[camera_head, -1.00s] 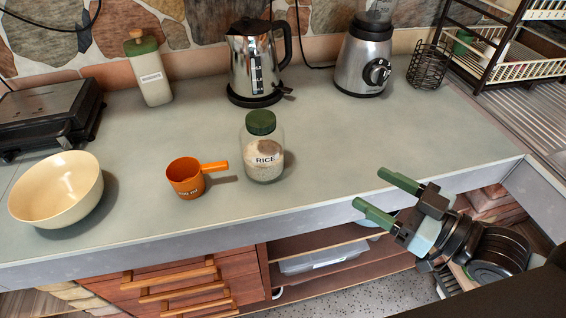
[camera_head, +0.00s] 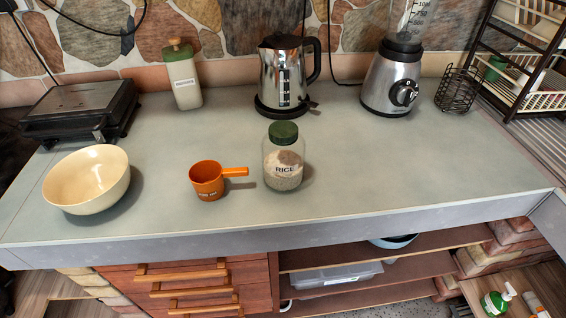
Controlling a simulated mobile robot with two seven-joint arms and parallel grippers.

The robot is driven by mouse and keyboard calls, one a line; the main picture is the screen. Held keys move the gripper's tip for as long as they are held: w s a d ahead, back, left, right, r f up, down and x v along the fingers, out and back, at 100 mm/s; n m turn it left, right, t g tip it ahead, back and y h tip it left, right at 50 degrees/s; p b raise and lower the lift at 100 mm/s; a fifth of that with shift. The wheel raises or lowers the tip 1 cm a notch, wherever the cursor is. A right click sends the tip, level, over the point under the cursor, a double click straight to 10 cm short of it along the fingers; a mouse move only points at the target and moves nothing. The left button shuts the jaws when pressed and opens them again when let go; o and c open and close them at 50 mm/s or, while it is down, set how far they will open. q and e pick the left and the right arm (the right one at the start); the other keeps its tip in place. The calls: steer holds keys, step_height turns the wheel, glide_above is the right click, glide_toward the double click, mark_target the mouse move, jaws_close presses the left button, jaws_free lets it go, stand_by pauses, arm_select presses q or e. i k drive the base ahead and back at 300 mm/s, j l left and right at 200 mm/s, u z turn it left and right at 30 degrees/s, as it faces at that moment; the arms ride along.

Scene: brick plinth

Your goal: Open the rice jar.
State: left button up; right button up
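The rice jar (camera_head: 283,168) is a clear jar with a label reading RICE. It stands upright on the counter, near the front edge and about the middle of the view. Its dark green lid (camera_head: 284,132) sits on top. Pale grains fill part of the jar. Neither of my grippers shows in the head view now, so I cannot see whether they are open or shut.
An orange measuring cup (camera_head: 207,182) stands just left of the jar, its handle pointing toward it. A cream bowl (camera_head: 87,182) is at the left. A kettle (camera_head: 284,76) and a blender (camera_head: 391,80) stand behind. The counter (camera_head: 400,160) right of the jar is clear.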

mark_target(283, 165)
steer(key=u, duration=0.95)
steer(key=k+l+u, duration=0.25)
steer(key=k+l, duration=0.5)
steer(key=l, duration=0.1)
